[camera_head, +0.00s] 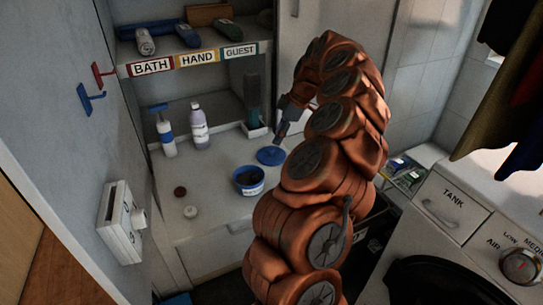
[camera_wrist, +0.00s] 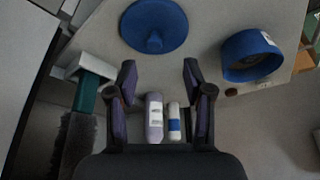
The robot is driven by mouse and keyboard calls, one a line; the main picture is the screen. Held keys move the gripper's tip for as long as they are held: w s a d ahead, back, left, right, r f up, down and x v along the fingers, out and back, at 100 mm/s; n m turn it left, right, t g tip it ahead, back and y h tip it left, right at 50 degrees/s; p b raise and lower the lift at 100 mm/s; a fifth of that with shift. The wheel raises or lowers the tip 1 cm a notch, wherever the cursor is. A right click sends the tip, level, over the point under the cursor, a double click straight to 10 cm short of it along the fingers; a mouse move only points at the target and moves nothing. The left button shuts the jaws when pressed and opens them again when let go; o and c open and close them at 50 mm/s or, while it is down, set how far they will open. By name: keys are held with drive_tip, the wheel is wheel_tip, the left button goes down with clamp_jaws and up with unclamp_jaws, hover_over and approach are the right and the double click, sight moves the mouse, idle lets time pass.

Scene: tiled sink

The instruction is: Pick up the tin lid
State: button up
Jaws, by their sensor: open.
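The tin lid is a flat blue disc (camera_head: 271,155) lying on the white counter. In the wrist view the lid (camera_wrist: 153,24) has a small blue knob and shows at the top, beyond my fingertips. My gripper (camera_head: 282,130) is above the counter near the back side of the lid, apart from it. In the wrist view my gripper (camera_wrist: 158,68) has its two fingers spread with nothing between them. The blue open tin (camera_head: 249,189) stands beside the lid, with dark contents; it also shows in the wrist view (camera_wrist: 250,67).
A white-and-blue spray bottle (camera_head: 167,138) and a lavender bottle (camera_head: 199,130) stand at the back left. A brown disc (camera_head: 180,191) and a pale disc (camera_head: 190,211) lie front left. Shelves rise behind.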

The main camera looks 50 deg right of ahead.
sight(271, 149)
drive_tip(key=shift+w+d+p+x, duration=0.15)
drive_tip(key=shift+p+x, duration=0.4)
drive_tip(key=shift+x, duration=1.25)
drive_tip(key=shift+w+d+p+x, duration=0.15)
drive_tip(key=shift+p+x, duration=0.4)
drive_tip(key=shift+x, duration=1.2)
drive_tip(key=shift+s, duration=0.1)
clamp_jaws()
